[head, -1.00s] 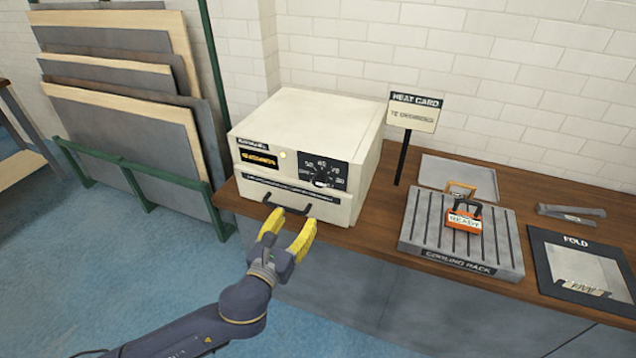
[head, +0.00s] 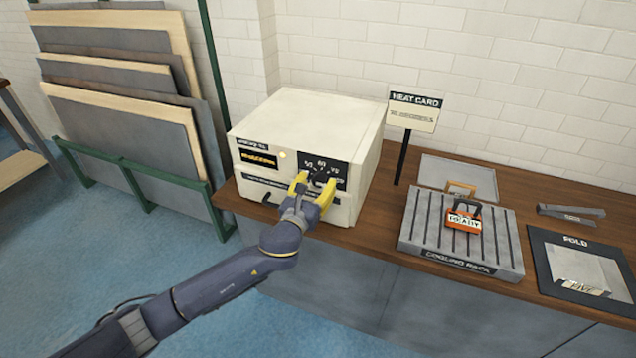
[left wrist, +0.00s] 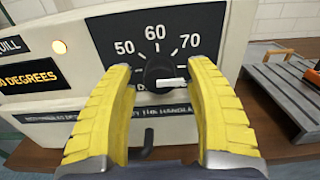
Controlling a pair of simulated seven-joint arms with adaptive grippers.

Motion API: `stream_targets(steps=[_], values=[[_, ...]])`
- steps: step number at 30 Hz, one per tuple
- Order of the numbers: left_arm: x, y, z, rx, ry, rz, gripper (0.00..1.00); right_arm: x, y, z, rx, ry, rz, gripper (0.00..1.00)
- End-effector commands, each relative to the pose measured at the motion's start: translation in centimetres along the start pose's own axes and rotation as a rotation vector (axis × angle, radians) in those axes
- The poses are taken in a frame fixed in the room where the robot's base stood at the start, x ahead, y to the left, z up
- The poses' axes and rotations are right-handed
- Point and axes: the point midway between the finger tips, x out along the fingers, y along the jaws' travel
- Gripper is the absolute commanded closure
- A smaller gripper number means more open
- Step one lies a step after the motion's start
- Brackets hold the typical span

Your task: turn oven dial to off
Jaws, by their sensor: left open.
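The cream oven (head: 300,125) stands on the wooden bench. Its black dial (left wrist: 160,72) sits on a dark panel marked 50, 60 and 70. The dial's white pointer (left wrist: 172,82) points right and slightly up in the left wrist view. The lower markings are hidden or cut off. My left gripper (head: 315,180) is open in front of the dial. In the left wrist view its yellow fingers (left wrist: 160,70) lie on either side of the dial, with gaps visible. I cannot tell if they touch the panel. My right gripper is not in view.
The oven's dark handle (left wrist: 148,142) sits below the dial. A lit display (left wrist: 28,78) is left of it. The heat card sign (head: 415,110), cooling rack (head: 415,232) and orange-tagged item (head: 464,221) stand to the right. Floor at the front left is clear.

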Motion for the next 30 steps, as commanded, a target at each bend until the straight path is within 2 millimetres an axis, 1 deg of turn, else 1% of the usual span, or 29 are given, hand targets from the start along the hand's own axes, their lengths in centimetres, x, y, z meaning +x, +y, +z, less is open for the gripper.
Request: stream_targets(steps=[4, 14, 27, 28, 30], values=[[0.52, -0.04, -0.03, -0.001, 0.001, 0.000, 0.45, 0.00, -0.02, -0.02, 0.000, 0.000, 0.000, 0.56], [0.61, -0.02, -0.01, -0.001, 0.000, 0.000, 0.44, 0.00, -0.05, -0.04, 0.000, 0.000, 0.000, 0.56], [0.59, -0.01, -0.03, 0.000, 0.001, 0.000, 0.96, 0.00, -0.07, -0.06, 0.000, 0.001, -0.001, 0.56], [0.59, 0.00, -0.03, 0.000, 0.001, 0.000, 0.99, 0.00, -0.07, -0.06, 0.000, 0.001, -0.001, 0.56], [0.59, -0.01, -0.04, 0.000, 0.001, 0.000, 1.00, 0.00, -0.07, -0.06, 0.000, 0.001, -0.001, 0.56]])
